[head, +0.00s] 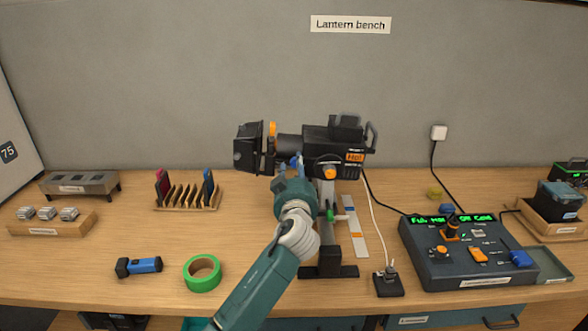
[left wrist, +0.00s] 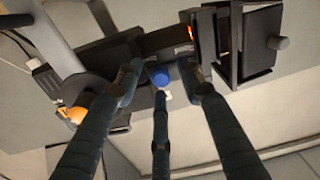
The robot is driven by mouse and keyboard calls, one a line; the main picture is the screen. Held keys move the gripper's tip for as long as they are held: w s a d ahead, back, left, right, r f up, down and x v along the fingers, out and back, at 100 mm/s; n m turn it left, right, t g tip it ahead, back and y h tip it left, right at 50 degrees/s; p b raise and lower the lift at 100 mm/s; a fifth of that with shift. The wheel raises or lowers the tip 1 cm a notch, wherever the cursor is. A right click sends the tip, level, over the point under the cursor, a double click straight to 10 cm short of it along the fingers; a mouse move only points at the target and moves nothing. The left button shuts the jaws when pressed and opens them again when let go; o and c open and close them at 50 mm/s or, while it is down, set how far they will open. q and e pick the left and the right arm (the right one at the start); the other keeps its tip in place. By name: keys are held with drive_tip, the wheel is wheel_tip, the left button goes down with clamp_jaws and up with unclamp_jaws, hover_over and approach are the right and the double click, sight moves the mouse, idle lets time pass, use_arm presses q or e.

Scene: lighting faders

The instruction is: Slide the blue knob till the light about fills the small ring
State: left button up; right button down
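A black stage lantern (head: 318,142) stands on a post on the bench. In the left wrist view a round blue knob (left wrist: 159,77) shows on the lantern's barrel. My left gripper (head: 291,168) is at the near side of the lantern, below the barrel. In the wrist view its fingers (left wrist: 160,84) are spread apart, with the blue knob showing between their tips; I cannot tell whether they touch it. An orange knob (head: 330,173) is on the lantern body. No small ring or light patch is visible. My right gripper is not in view.
A control desk (head: 440,270) with orange and blue (head: 521,258) controls stands at right. Green tape (head: 202,286), a blue torch (head: 138,266) and a rack of coloured slides (head: 188,205) lie left. A white board (head: 15,130) is at the left edge.

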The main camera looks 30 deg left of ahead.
use_arm(q)
drive_tip(key=shift+s+d, duration=0.15)
drive_tip(key=v, duration=1.1)
drive_tip(key=shift+s, duration=0.3)
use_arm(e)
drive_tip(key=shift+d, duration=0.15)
